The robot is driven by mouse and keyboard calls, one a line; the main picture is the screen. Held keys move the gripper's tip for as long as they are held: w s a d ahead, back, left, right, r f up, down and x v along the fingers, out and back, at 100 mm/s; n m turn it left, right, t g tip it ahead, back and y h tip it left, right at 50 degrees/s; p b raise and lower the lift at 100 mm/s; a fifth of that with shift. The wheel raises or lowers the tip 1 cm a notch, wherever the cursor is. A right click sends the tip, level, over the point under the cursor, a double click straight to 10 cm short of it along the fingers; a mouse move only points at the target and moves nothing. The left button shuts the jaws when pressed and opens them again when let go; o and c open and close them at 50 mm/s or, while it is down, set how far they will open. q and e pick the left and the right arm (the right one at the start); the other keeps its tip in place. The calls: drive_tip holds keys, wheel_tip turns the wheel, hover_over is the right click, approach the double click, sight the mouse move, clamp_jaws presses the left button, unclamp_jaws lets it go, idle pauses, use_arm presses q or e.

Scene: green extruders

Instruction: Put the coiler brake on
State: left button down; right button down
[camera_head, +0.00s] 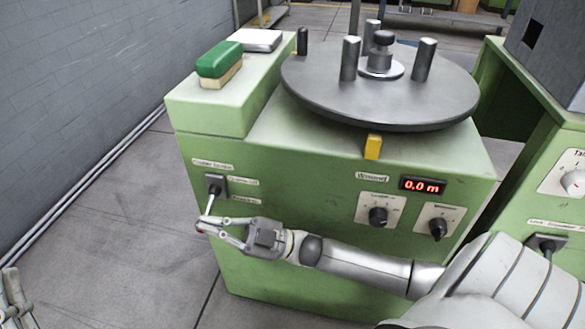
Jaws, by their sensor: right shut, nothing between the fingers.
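The coiler is a green cabinet (300,150) with a grey turntable on top. At the left of its front is the brake switch (215,184), a dark plate with a metal lever (211,200) that points down and slightly left. Small labels sit above and beside it, too blurred to read surely. My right gripper (201,226) is shut and empty, its fingertips at the lower end of the lever; I cannot tell whether they touch it. A grey part at the lower left edge looks like my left gripper (14,302), mostly cut off.
The turntable (380,95) carries upright pegs. A green-backed brush (219,63) lies on the cabinet's left ledge. Two knobs (378,216) and a red "0.0 m" display (422,186) are right of the switch. Another green machine (560,215) stands at right; floor is clear at left.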

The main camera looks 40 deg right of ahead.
wheel_tip(320, 180, up, 10)
drive_tip(key=w+d+m+t+h+p, duration=0.1)
drive_tip(key=d+m+t+h+p, duration=0.35)
drive_tip(key=m, duration=0.85)
drive_tip(key=s+d+f+t+h, duration=0.2)
drive_tip(key=s+d+f, duration=0.1)
drive_tip(key=s+f, duration=0.3)
drive_tip(key=a+f+m+g+h, duration=0.1)
drive_tip(key=a+f+g+h, duration=0.3)
drive_tip(key=f+g+h, duration=0.55)
drive_tip(key=s+d+f+g+h+p, duration=0.2)
drive_tip(key=s+f+g+p, duration=0.6)
drive_tip(key=s+f+p, duration=0.3)
drive_tip(key=shift+s+d+f+m, duration=0.35)
drive_tip(key=shift+s+f, duration=1.8)
drive_tip(key=shift+f, duration=1.75)
